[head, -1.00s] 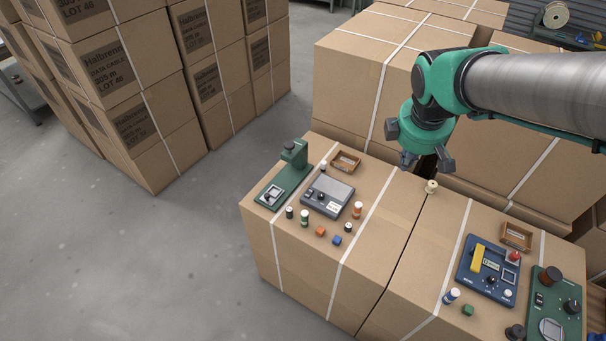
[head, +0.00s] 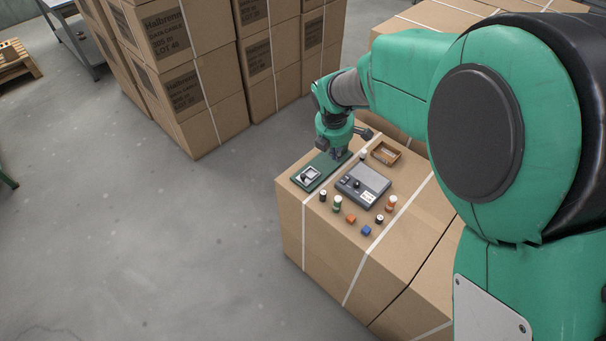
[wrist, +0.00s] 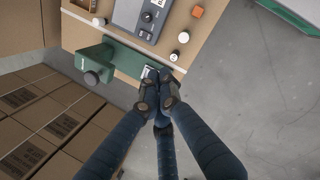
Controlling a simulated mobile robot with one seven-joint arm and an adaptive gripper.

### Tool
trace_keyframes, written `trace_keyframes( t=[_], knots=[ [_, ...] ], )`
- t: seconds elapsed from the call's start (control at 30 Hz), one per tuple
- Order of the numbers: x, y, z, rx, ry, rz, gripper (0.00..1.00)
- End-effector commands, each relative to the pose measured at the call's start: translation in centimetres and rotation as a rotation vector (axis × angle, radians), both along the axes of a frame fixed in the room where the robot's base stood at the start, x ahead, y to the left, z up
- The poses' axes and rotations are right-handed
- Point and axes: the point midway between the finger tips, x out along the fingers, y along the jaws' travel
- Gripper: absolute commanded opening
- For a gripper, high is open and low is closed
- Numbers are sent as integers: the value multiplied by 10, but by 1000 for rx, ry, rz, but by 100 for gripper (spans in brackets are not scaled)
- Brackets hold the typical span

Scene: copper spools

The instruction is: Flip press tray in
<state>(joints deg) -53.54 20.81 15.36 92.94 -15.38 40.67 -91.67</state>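The green press (head: 325,163) stands on the left of the near carton top. Its pale tray plate in a dark frame (head: 309,174) lies at the front end of the base. The upright is mostly hidden behind my gripper (head: 337,154) in the head view. The wrist view shows the press base (wrist: 125,60), the upright with its round knob (wrist: 91,78), and the pale plate partly covered by my fingertips (wrist: 157,88). The fingertips are drawn together with nothing visible between them. They overlap the plate's end in the picture; I cannot tell whether they touch it.
A grey device (head: 363,184) sits right of the press, with a small open brown box (head: 385,153) behind it. Small bottles and an orange cube (head: 351,218) and blue cube (head: 366,230) lie in front. Stacked cartons (head: 180,85) stand behind; open floor lies left.

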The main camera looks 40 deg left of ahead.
Motion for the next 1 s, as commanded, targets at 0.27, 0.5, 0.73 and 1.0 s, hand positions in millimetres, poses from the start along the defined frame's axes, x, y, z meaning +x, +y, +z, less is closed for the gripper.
trace_keyframes(
  t=[0.27, 0.5, 0.73, 1.0],
  knots=[
    [-44, 75, -69, -84, -3, 292, 0],
    [-78, 116, -114, -135, -7, 480, 0],
    [-92, 131, -131, -155, -9, 553, 0],
    [-93, 131, -133, -156, -9, 558, 0]
  ],
)
